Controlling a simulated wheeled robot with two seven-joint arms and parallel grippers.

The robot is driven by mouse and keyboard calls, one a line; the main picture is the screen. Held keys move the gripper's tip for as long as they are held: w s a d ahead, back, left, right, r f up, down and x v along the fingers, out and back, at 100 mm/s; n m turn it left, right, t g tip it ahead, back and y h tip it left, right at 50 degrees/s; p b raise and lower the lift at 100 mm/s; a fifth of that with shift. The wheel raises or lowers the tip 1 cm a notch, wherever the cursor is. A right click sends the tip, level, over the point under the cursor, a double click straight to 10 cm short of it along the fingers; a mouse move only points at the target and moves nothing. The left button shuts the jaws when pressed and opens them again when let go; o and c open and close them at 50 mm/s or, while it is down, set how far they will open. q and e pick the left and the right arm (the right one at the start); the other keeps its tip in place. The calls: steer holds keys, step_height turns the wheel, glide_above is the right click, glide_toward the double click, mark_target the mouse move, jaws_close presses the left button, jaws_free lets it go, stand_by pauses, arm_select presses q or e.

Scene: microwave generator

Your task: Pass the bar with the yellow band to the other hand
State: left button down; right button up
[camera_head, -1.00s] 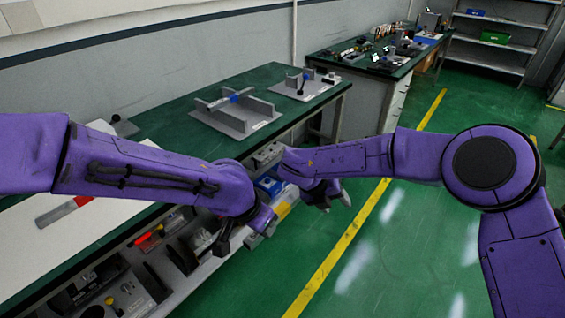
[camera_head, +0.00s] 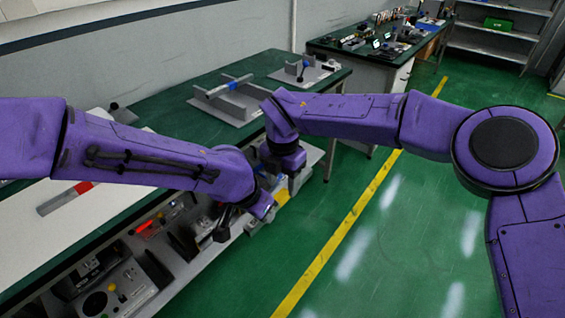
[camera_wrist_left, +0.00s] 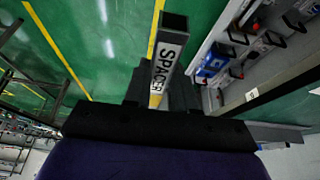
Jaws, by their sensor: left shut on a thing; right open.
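My left gripper (camera_wrist_left: 160,95) is shut on a dark grey bar (camera_wrist_left: 174,22) with a white "SPACER" label in the left wrist view. The bar's yellow band (camera_wrist_left: 155,101) shows close to the jaws, and the bar's far end sticks out beyond them. In the head view my left gripper (camera_head: 258,222) is past the table's front edge and partly hidden by its own wrist. My right gripper (camera_head: 293,182) is close to it, slightly higher and to the right, with its fingers pointing down. Its fingers show small. I cannot tell whether it touches the bar.
A bar with a red band (camera_head: 65,198) lies on the white part of the green-topped table (camera_head: 160,108). A grey fixture (camera_head: 228,100) stands farther back on it. A shelf with small parts (camera_head: 120,290) is below. The green floor (camera_head: 400,240) at right is clear.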

steer(key=shift+f, duration=1.1)
jaws_close()
arm_select(q)
steer(key=c, duration=0.8)
jaws_free()
steer(key=shift+d, duration=0.1)
